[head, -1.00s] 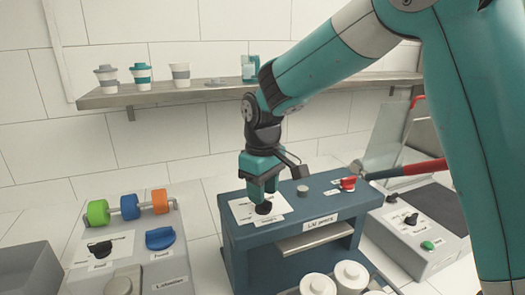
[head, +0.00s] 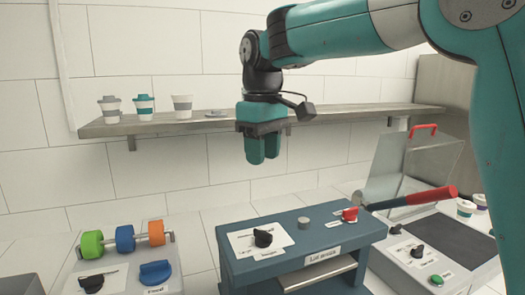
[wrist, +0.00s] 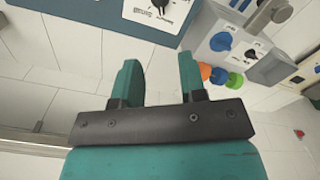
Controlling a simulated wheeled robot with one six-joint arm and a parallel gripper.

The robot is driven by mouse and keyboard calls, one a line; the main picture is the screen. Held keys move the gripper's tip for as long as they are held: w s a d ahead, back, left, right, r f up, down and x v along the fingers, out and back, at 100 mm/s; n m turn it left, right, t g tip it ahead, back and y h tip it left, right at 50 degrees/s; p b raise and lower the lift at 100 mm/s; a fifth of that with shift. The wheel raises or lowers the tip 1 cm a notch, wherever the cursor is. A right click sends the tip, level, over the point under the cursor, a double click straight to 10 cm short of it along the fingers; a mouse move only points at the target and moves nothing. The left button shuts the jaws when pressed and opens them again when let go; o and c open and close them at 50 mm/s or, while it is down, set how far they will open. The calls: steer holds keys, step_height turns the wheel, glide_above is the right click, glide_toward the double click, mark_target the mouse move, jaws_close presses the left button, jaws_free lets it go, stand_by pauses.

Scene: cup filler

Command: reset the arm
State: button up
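My teal gripper (head: 263,159) hangs in the air above the blue lid press, pointing down. In the wrist view my gripper (wrist: 159,62) shows its two fingers apart with nothing between them. The knob also shows at the top of the wrist view (wrist: 160,4).
A shelf (head: 190,124) behind holds several cups (head: 182,107). At left is a station with green, blue and orange rollers (head: 125,239). At right, a red-handled lever (head: 420,198) and a clear raised cover (head: 410,165) stand above a grey machine.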

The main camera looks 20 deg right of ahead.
steer(key=s+a+f+y, duration=0.1)
steer(key=s+f, duration=0.3)
steer(key=s, duration=0.4)
steer(key=s+a+f+y, duration=0.1)
steer(key=s+f, duration=0.3)
steer(key=s, duration=0.4)
steer(key=s+a+f+n+y, duration=0.1)
steer(key=s+f, duration=0.3)
steer(key=s, duration=0.4)
steer(key=shift+s+a+y, duration=0.4)
steer(key=shift+a+y, duration=0.2)
steer(key=shift+a, duration=0.3)
